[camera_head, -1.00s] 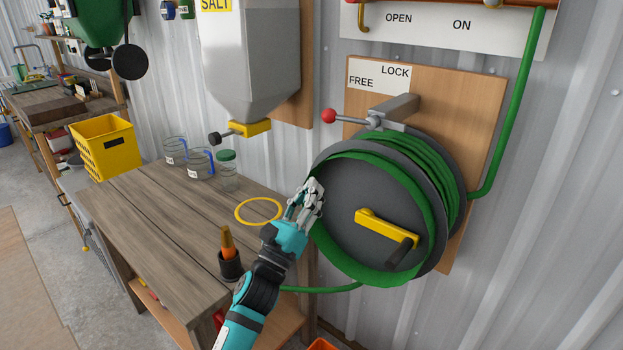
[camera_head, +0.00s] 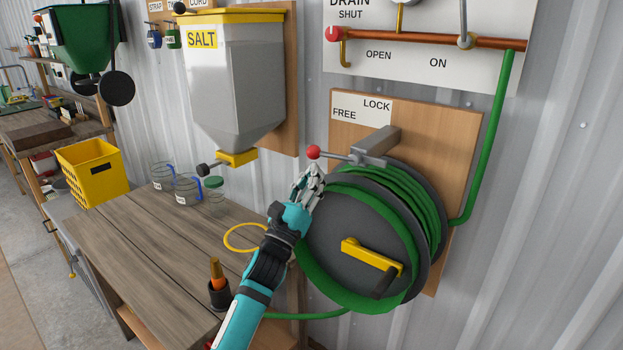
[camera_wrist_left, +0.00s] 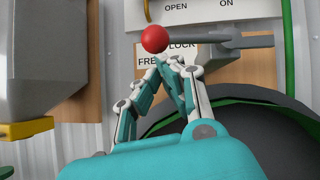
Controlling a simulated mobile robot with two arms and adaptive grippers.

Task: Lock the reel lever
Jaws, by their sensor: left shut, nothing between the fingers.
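The reel lever (camera_head: 335,156) is a grey rod with a red ball knob (camera_head: 313,152), and it points left from a grey bracket above the hose reel (camera_head: 330,238). A FREE/LOCK label (camera_head: 362,108) is on the wooden board behind it. My left gripper (camera_head: 316,168) is shut and empty, with its fingertips just below the red knob. In the left wrist view the red knob (camera_wrist_left: 154,39) appears just beyond the fingertips (camera_wrist_left: 172,62); I cannot tell whether they touch it. My right gripper is not in view.
A salt hopper (camera_head: 235,85) with a yellow outlet hangs left of the reel. A wooden bench (camera_head: 135,240) below holds jars, a yellow ring (camera_head: 228,246) and a black cup (camera_head: 219,293). Copper pipe (camera_head: 420,39) and valves are above the board.

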